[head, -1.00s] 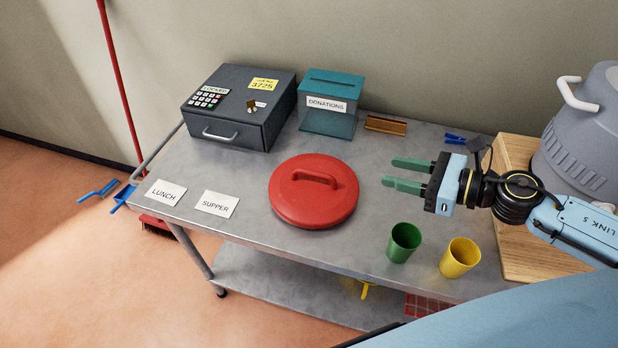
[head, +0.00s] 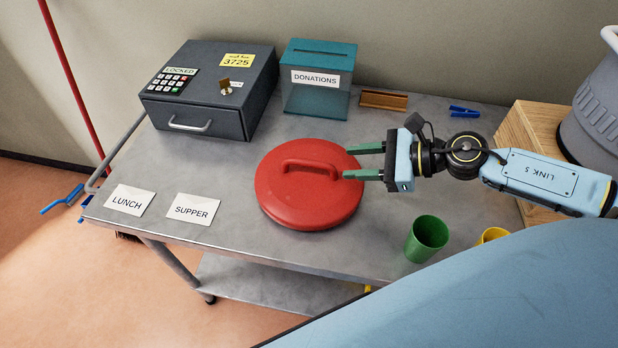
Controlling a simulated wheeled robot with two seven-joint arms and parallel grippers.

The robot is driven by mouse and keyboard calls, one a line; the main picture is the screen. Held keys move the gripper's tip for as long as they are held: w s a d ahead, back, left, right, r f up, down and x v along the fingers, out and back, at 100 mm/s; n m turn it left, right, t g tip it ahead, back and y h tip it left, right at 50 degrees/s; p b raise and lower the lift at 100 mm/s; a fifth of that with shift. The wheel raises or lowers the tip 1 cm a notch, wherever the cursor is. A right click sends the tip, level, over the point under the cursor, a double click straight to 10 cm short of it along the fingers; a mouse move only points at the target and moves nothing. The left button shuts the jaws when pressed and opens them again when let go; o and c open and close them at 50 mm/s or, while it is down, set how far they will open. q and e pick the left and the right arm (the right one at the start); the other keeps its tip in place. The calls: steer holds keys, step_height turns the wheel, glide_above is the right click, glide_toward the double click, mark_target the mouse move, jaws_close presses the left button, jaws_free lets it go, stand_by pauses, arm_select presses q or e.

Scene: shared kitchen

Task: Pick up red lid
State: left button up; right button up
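The red lid (head: 290,203) lies flat on the metal cart (head: 228,232), with its arched handle (head: 310,163) on top. My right gripper (head: 346,163) comes in from the right, its two green fingers apart and pointing left. The fingertips are over or beside the lid's right edge, short of the handle. Nothing is between the fingers. Their exact height above the lid cannot be told. My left gripper is not in view.
A dark lockbox (head: 207,120) and a teal donations box (head: 318,100) stand behind the lid. LUNCH (head: 129,200) and SUPPER (head: 192,208) cards lie to its left. A green cup (head: 426,238) and a yellow cup (head: 492,236) stand front right. A wooden block (head: 530,125) holds a grey pot (head: 597,115).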

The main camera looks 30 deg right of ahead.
mark_target(324, 163)
steer(key=x, duration=0.2)
steer(key=shift+w+a, duration=0.25)
steer(key=shift+a, duration=0.05)
steer(key=shift+w+a+f+p, duration=0.25)
steer(key=shift+a+p, duration=0.05)
steer(key=shift+w+a+f+p, duration=0.1)
steer(key=shift+w+a+p, duration=0.2)
steer(key=shift+a, duration=0.1)
steer(key=p+x, duration=0.1)
steer(key=x, duration=0.2)
steer(key=shift+a, duration=0.25)
steer(key=shift+w+a+f, duration=0.25)
steer(key=shift+a, duration=0.05)
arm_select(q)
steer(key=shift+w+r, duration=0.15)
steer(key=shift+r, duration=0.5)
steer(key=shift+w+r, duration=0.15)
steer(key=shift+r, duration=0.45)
arm_select(e)
jaws_close()
